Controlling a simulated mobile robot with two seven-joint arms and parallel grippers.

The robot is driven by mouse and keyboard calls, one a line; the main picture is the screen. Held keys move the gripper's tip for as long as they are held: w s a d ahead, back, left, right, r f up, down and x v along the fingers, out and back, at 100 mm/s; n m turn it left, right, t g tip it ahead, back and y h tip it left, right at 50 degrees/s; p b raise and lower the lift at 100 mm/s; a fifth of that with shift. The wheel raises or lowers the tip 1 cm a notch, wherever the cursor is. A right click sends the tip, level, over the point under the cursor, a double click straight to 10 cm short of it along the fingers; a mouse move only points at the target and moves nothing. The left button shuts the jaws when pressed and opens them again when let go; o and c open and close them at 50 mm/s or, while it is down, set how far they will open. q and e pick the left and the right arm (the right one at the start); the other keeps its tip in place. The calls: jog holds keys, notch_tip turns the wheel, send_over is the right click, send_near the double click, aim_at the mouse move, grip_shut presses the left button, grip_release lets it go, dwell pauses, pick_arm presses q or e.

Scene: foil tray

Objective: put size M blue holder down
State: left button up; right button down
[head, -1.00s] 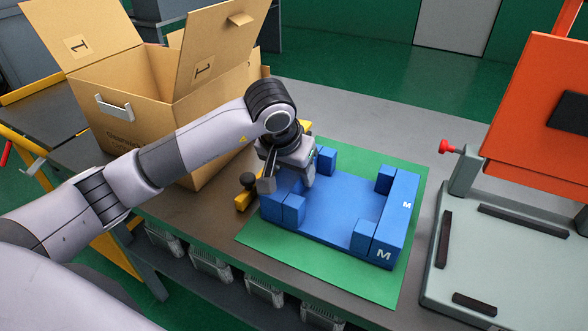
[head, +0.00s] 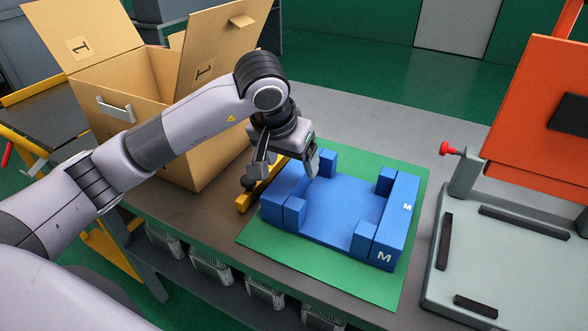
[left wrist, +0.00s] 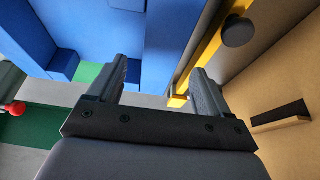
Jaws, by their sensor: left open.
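The blue holder (head: 330,214), marked M, sits flat on the green mat (head: 290,254) on the table in the head view. Its raised corner blocks and end walls face up. My left gripper (head: 281,178) is above the holder's left end wall, open and apart from it. My right gripper is in no view.
An open cardboard box (head: 150,95) stands behind my left arm. A yellow bar with a black knob (head: 243,201) lies left of the holder. An orange and grey press (head: 535,110) with a red knob (head: 446,149) stands at the right. Bare table lies behind the mat.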

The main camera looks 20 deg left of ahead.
pick_arm(q)
jog(key=v, duration=0.7)
jog(key=shift+s, duration=0.15)
